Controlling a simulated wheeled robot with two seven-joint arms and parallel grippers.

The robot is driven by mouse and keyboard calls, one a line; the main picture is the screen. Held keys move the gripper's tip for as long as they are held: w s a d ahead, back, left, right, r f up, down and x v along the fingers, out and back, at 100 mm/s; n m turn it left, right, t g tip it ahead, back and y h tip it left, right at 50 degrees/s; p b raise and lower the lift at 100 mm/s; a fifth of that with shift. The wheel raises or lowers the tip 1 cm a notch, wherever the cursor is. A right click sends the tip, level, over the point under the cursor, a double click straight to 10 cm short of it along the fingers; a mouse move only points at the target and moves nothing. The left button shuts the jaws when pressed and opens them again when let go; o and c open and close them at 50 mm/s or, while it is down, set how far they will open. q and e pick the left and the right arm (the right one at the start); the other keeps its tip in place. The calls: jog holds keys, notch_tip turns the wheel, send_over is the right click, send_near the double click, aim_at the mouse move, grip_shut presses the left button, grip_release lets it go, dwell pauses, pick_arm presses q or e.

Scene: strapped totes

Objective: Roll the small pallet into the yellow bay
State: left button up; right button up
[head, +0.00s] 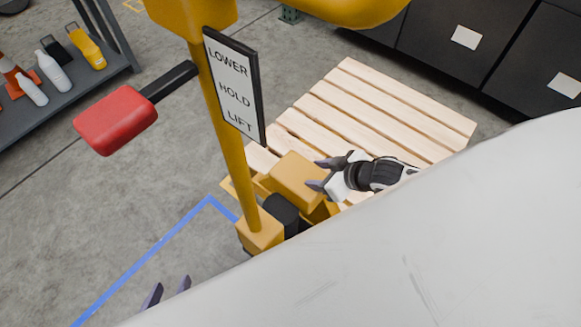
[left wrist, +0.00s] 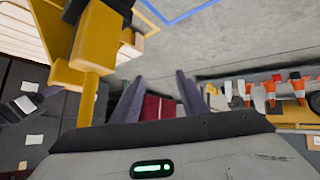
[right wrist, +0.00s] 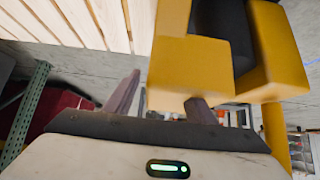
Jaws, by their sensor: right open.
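The small wooden pallet (head: 360,110) lies on the floor at the right of the head view, with the yellow pallet truck (head: 262,232) at its near end. The truck's post carries a black-framed sign reading LOWER, HOLD, LIFT (head: 233,85); a red-ended lever (head: 115,120) points left. My right gripper (head: 318,176) is open beside the truck's yellow block, above the pallet's near edge; the block (right wrist: 190,70) shows close to its fingers. My left gripper (head: 168,292) is open and empty low in the head view, apart from the truck. A yellow floor marking (head: 132,5) shows at top left, mostly cut off.
A blue floor line (head: 150,255) runs left of the truck. A grey shelf (head: 110,72) with bottles and a cone stands at upper left. Dark bins with white labels (head: 465,37) stand behind the pallet. Floor between shelf and truck is clear. A pale surface hides the lower right.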

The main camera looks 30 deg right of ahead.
aim_at(297, 174)
jog(key=b+x, duration=0.3)
jog(key=x, duration=0.4)
jog(key=shift+a+f, duration=0.15)
jog(key=shift+f, duration=0.05)
jog(key=shift+w+a+f+b, duration=0.2)
jog(key=shift+w+f+b, duration=0.2)
jog(key=shift+w, duration=0.1)
pick_arm(q)
jog(key=d+f, duration=0.1)
jog(key=w+d+f+g, duration=0.1)
jog(key=shift+f+m+h, duration=0.3)
jog(key=shift+f+m, duration=0.1)
